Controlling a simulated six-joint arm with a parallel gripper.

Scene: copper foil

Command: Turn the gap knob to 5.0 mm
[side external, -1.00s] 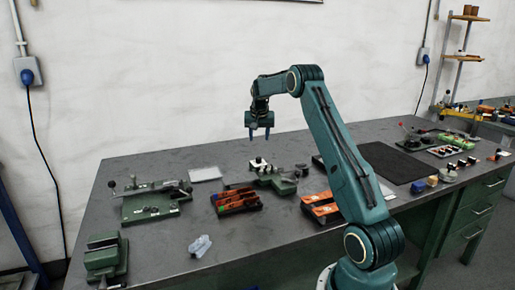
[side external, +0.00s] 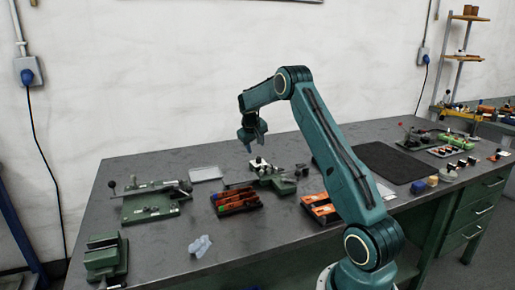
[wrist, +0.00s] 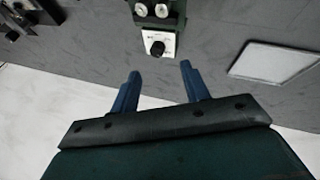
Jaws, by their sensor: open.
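The black gap knob (wrist: 157,48) sits on a white dial plate (wrist: 152,35) at the end of a green device, upper middle of the wrist view. The dial's marks are too small to read. In the side view the green device (side external: 284,186) stands on the bench; I cannot make out the knob there. My gripper (side external: 254,147) is above the bench, near the device's back end, with its fingers pointing down at a tilt. In the wrist view my gripper (wrist: 160,74) has its two blue fingers apart and empty, with the knob beyond the tips, not touched.
A flat white sheet or tray (side external: 206,174) lies left of the device; it also shows in the wrist view (wrist: 274,62). An open box with orange and dark parts (side external: 236,200) stands in front. A green lever fixture (side external: 150,204) stands at left. Bare bench lies between them.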

